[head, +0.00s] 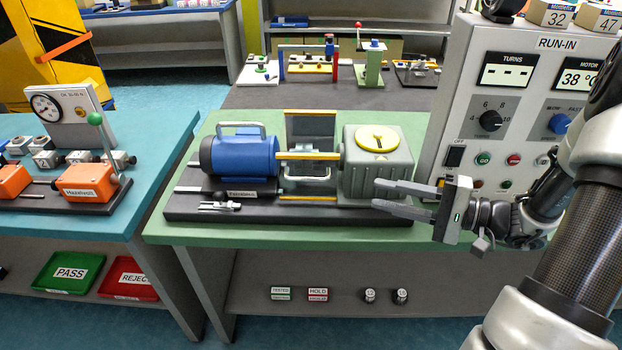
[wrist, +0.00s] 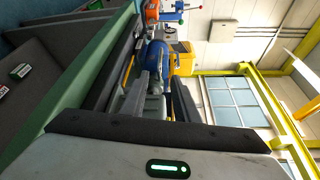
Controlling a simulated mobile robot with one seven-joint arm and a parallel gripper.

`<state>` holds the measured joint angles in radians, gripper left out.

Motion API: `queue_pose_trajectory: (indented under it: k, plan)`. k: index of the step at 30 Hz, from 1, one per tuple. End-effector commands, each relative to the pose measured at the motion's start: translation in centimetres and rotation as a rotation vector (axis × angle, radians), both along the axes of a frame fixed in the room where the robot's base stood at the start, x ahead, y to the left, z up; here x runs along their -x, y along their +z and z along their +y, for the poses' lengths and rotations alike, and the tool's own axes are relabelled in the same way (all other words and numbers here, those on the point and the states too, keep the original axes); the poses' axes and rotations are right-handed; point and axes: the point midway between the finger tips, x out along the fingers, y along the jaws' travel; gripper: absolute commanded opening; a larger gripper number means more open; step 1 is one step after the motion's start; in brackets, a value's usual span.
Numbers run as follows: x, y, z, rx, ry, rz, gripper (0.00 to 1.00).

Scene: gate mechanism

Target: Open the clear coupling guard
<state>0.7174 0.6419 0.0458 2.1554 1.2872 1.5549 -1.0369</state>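The clear coupling guard (head: 308,156) is between the blue motor (head: 240,155) and the grey gearbox (head: 378,165), with yellow edge strips and a pale U-shaped handle (head: 308,178) at its front. The guard looks closed over the coupling, though its clear panel is hard to make out. My gripper (head: 376,194) is open and empty, with its fingers pointing left in front of the gearbox, to the right of the handle and apart from it. In the wrist view the open fingers (wrist: 158,88) point toward the blue motor (wrist: 152,56); the guard is not clear there.
A dark upright frame (head: 310,128) stands behind the coupling. A small clamp (head: 220,204) sits on the front left of the dark base (head: 290,212). The run-in control panel (head: 500,110) stands close on the right. The green bench front is clear.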

Motion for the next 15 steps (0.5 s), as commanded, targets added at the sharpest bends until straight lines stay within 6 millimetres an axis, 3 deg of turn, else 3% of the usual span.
queue_pose_trajectory:
  k: [5, 15]
  plan:
    - [-0.8, -0.1, 1.8, -0.002, 0.001, -0.003, 0.28]
    - [-3.7, -0.7, 8.5, -0.001, 0.005, 0.000, 0.28]
